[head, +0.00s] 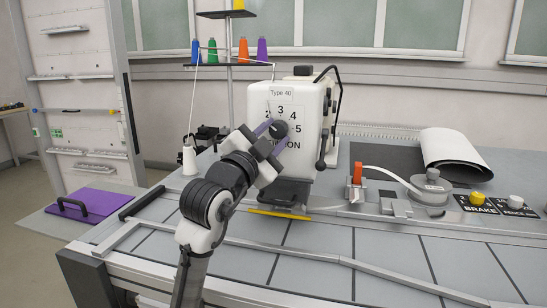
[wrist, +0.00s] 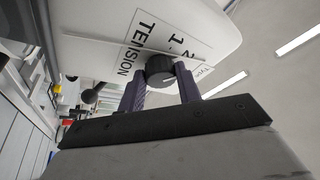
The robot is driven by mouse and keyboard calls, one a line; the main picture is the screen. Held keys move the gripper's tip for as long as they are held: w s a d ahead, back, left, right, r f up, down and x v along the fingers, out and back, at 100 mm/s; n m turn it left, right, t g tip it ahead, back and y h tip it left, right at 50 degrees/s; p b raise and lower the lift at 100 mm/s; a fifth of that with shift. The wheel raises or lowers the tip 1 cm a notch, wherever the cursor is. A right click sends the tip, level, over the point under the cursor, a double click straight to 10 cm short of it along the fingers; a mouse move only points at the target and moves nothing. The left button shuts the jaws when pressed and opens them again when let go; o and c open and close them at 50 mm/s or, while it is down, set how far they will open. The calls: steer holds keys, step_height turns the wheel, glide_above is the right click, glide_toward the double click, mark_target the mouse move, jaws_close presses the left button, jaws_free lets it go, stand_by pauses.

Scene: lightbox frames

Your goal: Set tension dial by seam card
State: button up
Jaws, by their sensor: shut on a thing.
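The white machine head (head: 315,140) stands on the worktable with a "Type 40" label. The dark tension dial (head: 278,129) sits in the middle of that plate. My gripper (head: 270,136) is shut on the dial; in the wrist view the two purple-grey fingers (wrist: 160,90) flank the black dial (wrist: 159,70). A light pointer mark shows on the dial's face in the wrist view; which number it faces is unclear. I cannot make out a seam card.
Thread cones (head: 242,50) stand on a rack above. A white cone (head: 189,160) stands left of my arm. A yellow strip (head: 279,214) lies before the machine. An orange-topped part (head: 357,173), brake panel (head: 482,205) and rolled sheet (head: 455,153) are right. The front tabletop is clear.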

steer(key=m+g+b, duration=0.1)
steer(key=m, duration=0.1)
steer(key=m+g+b, duration=0.1)
steer(key=m, duration=0.2)
steer(key=shift+a+r+h, duration=0.15)
steer(key=shift+h, duration=0.25)
steer(key=m, duration=0.2)
steer(key=m+g, duration=0.1)
steer(key=m, duration=0.1)
steer(key=m+g, duration=0.1)
steer(key=shift+r+m, duration=0.3)
steer(key=shift+m, duration=0.1)
steer(key=o, duration=1)
steer(key=b+v, duration=0.2)
steer(key=v, duration=1.1)
steer(key=shift+s+r, duration=0.3)
steer(key=shift+s, duration=0.1)
steer(key=shift+a+y, duration=0.15)
steer(key=shift+y, duration=0.25)
